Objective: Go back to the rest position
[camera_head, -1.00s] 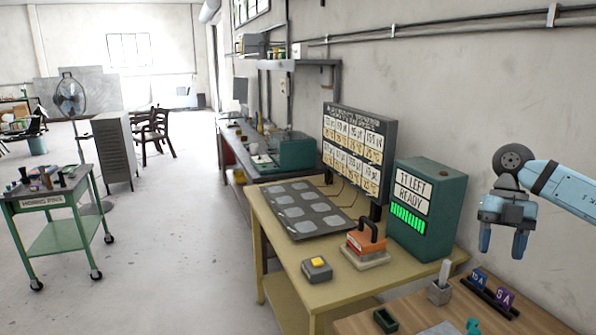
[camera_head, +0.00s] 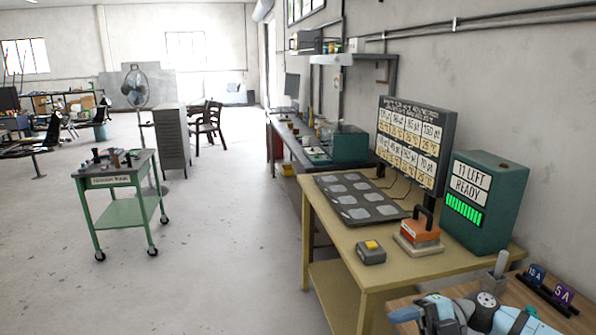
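My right arm shows low at the bottom right, over the wooden table top. Its blue gripper (camera_head: 408,315) points left beside the front of the yellow workbench. The fingers are seen edge-on and partly cut off by the frame, so I cannot tell how far apart they are. No held object is visible. My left gripper is out of view.
A green cart (camera_head: 122,212) stands left. The floor between is clear.

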